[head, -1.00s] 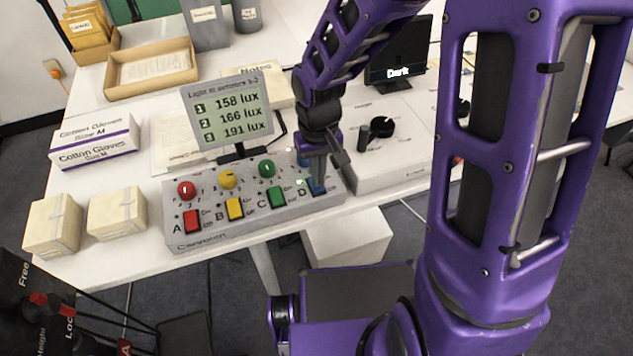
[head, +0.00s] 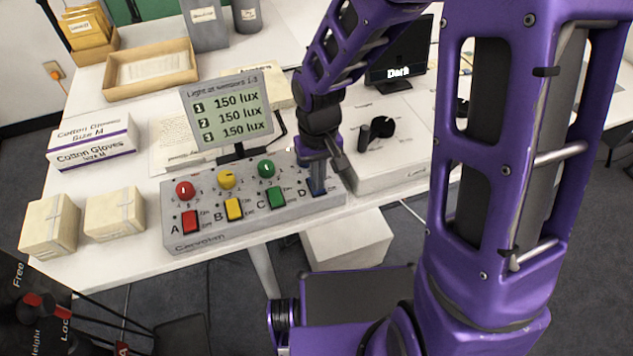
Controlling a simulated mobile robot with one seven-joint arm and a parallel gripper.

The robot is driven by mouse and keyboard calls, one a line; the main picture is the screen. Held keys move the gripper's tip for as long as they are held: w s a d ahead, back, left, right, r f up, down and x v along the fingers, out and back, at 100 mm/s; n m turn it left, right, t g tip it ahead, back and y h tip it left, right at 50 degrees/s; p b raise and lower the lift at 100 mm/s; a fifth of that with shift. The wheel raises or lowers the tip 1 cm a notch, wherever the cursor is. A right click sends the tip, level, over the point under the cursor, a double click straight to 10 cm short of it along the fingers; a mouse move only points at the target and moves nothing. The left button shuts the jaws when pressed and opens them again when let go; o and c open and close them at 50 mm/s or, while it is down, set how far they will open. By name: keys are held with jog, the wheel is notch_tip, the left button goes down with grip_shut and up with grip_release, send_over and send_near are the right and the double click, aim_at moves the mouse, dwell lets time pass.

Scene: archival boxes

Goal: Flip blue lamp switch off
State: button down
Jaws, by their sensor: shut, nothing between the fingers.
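The grey control panel (head: 185,239) lies at the table's front edge, with lettered switches A to D. The red switch (head: 191,221) is at A, the yellow switch (head: 234,209) at B and the green switch (head: 276,197) at C. My gripper (head: 318,187) is shut and empty, pointing down at place D. It covers the blue switch there almost wholly, so the switch's position is hidden; I cannot tell whether the tips touch it. The light meter screen (head: 227,110) reads 150 lux on all three lines.
A white unit with a black knob (head: 382,127) is right of my gripper. A black screen (head: 398,72) reads "Dark".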

notch_tip(320, 180, up, 7)
jog(key=p, duration=0.5)
jog(key=shift+p, duration=0.3)
jog(key=shift+w, duration=0.1)
